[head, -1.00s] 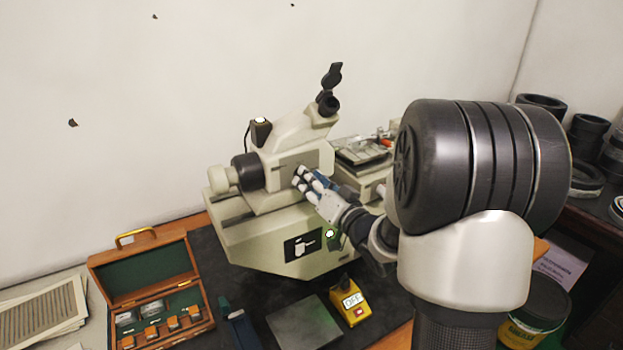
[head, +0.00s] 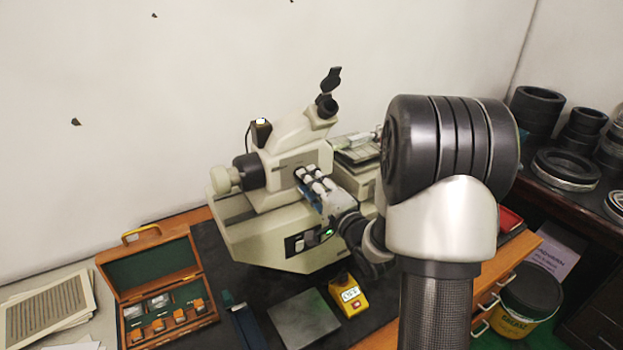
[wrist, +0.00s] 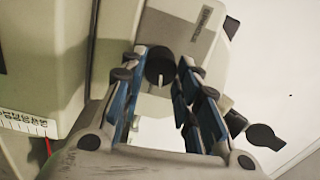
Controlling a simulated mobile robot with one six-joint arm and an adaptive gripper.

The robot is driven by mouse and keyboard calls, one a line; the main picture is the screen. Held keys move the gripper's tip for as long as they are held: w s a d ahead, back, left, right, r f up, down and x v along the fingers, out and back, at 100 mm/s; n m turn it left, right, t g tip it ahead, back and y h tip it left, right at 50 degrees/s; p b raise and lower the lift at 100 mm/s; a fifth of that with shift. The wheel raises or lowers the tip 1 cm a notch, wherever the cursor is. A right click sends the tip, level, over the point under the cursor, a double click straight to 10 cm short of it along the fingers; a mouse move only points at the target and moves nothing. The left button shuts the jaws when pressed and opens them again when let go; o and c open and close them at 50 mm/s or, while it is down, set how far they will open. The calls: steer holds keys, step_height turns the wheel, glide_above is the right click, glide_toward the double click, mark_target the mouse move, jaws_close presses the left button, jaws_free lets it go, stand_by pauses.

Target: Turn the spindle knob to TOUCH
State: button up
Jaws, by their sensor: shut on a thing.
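The spindle knob (wrist: 159,68) is a small dark round knob with a white pointer line, on the front of a cream machine (head: 275,240). In the wrist view the pointer points down the picture. My gripper (wrist: 163,62) is shut on the knob, with one blue-padded finger on each side. In the head view my gripper (head: 306,176) is against the machine's front and largely hides the knob. I cannot read any position labels around the knob.
A yellow box with a small display (head: 348,294) and a grey plate (head: 303,319) lie in front of the machine. An open wooden case (head: 160,290) stands at left. Black rings (head: 566,168) sit on the right-hand shelf. An eyepiece (head: 327,106) rises above the machine.

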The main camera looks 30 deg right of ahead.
steer(key=shift+m+p, duration=0.55)
steer(key=shift+m, duration=1.05)
steer(key=o, duration=1.1)
steer(key=shift+c, duration=0.2)
steer(key=s, duration=0.7)
steer(key=shift+s+f, duration=0.15)
steer(key=shift+s, duration=0.1)
steer(key=shift+d, duration=0.1)
